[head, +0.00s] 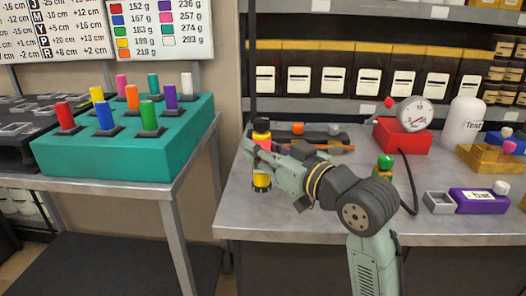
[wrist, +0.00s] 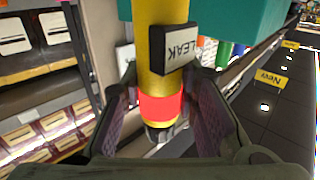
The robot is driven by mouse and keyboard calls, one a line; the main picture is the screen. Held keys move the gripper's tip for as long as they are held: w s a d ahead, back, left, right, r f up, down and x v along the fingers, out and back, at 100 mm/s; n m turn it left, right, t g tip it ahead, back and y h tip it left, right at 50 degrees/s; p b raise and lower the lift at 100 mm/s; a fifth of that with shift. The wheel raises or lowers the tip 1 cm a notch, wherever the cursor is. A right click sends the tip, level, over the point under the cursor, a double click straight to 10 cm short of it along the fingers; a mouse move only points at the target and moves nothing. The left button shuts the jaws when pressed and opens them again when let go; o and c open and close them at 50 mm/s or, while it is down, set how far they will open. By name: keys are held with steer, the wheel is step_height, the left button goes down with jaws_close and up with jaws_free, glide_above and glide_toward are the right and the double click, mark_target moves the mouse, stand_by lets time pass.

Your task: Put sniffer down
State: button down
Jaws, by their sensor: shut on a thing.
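The sniffer looks like a yellow tube with a red band. In the head view the sniffer (head: 261,181) stands upright at the left end of the metal bench, with a dark top. My gripper (head: 262,158) is shut around its middle, and the fingers hide part of it. In the wrist view the sniffer (wrist: 160,105) runs between the two fingers of my gripper (wrist: 165,98), with a black-framed LEAK label (wrist: 179,48) on its side. I cannot tell whether its lower end touches the bench.
The metal bench (head: 330,215) has bare room at its front. Behind my arm lies a dark tray (head: 325,136) with orange parts. A red box with a gauge (head: 405,137), a green-topped item (head: 385,162) and a purple box (head: 480,201) are right. A teal block (head: 120,155) with colored pegs is left.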

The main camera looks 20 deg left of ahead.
steer(key=shift+w+a+f+p, duration=0.15)
steer(key=shift+w+a+f, duration=0.05)
steer(key=shift+w+f, duration=0.65)
steer(key=shift+w+a+f+p, duration=0.15)
steer(key=shift+w+f, duration=0.45)
steer(key=shift+f, duration=0.4)
steer(key=shift+f, duration=0.2)
steer(key=c, duration=1.2)
jaws_free()
steer(key=shift+c, duration=0.2)
